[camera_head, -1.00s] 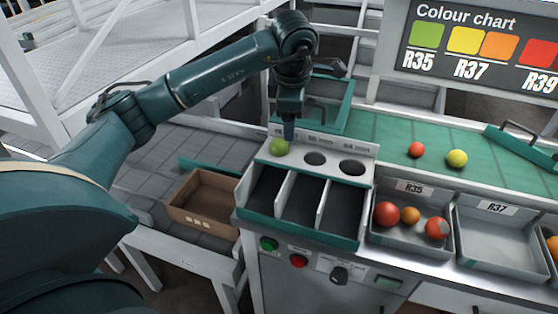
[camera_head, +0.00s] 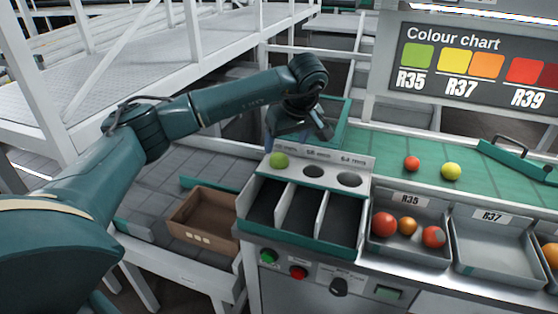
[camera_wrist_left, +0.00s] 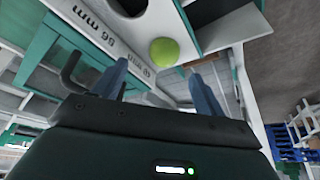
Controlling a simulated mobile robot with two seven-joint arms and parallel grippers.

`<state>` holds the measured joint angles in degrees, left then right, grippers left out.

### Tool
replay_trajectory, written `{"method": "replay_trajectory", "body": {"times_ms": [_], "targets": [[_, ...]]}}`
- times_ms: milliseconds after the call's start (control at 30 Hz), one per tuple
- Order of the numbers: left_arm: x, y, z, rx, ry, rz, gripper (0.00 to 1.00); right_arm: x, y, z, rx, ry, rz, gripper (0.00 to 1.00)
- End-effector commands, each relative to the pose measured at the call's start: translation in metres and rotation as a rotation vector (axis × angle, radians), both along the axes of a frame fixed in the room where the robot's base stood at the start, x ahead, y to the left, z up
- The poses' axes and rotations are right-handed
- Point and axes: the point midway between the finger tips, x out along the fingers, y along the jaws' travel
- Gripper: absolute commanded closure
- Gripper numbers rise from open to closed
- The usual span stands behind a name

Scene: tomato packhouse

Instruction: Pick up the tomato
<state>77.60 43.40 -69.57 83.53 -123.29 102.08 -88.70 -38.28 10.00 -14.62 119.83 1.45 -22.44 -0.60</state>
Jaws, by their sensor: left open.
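A green tomato (camera_head: 279,160) sits at the leftmost hole of the sizing plate (camera_head: 331,166). The tomato also shows in the left wrist view (camera_wrist_left: 164,52), just beyond the fingers and between their lines. My left gripper (camera_head: 269,140) is just behind and above the tomato, tilted and partly hidden by its own wrist. In the left wrist view its two blue fingers (camera_wrist_left: 160,82) stand wide apart with nothing between them. The gripper looks apart from the tomato. My right gripper is in neither view.
Three dark compartments (camera_head: 303,203) lie in front of the plate. A red tomato (camera_head: 412,163) and a yellow one (camera_head: 451,171) rest on the green belt (camera_head: 385,147). The R35 tray (camera_head: 405,252) holds tomatoes; the R37 tray (camera_head: 495,273) is empty. A brown box (camera_head: 190,242) stands left.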

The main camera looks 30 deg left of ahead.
Motion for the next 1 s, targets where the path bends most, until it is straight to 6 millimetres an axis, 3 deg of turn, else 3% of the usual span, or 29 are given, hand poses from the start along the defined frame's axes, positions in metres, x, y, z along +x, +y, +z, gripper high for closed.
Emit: {"method": "replay_trajectory", "body": {"times_ms": [167, 500, 767, 1000], "targets": [[0.001, 0.005, -0.011, 0.000, 0.000, 0.001, 0.28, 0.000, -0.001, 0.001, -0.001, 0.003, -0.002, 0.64], [0.006, 0.023, -0.051, 0.000, 0.001, 0.000, 0.28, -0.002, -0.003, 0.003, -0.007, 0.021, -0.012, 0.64], [0.007, 0.024, -0.055, 0.000, -0.002, 0.001, 0.28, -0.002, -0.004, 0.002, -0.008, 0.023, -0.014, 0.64], [0.007, 0.024, -0.054, 0.000, -0.002, 0.001, 0.46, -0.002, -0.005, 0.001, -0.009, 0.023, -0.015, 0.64]]}}
